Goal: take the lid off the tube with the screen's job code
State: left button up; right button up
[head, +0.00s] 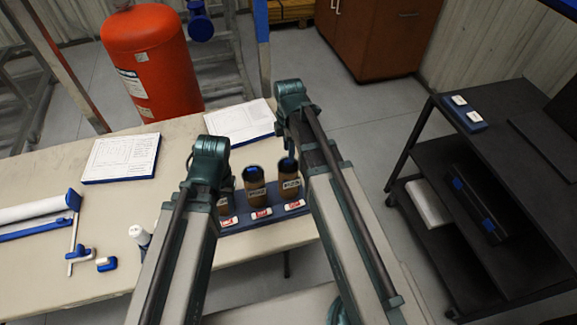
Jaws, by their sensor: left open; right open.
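A third tube (223,207) at the left is mostly hidden behind my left arm. The codes are too small to read surely. Red and white tags lie along the rack's front. My two arms reach up from the bottom edge, on either side of the two clearer tubes. No gripper fingers show. No screen with a readable job code shows.
The rack is on a pale table (110,215) with paper sheets on blue boards, a white bottle (140,235) and a blue-and-white roll holder (35,212). A red tank (153,60) stands behind. A dark shelf cart (470,170) is at the right, with open floor between.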

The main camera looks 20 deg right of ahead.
notch_tip(320, 180, down, 5)
jog(key=b, duration=0.4)
jog(key=shift+r, duration=0.2)
jog(key=shift+s+r, duration=0.1)
grip_shut()
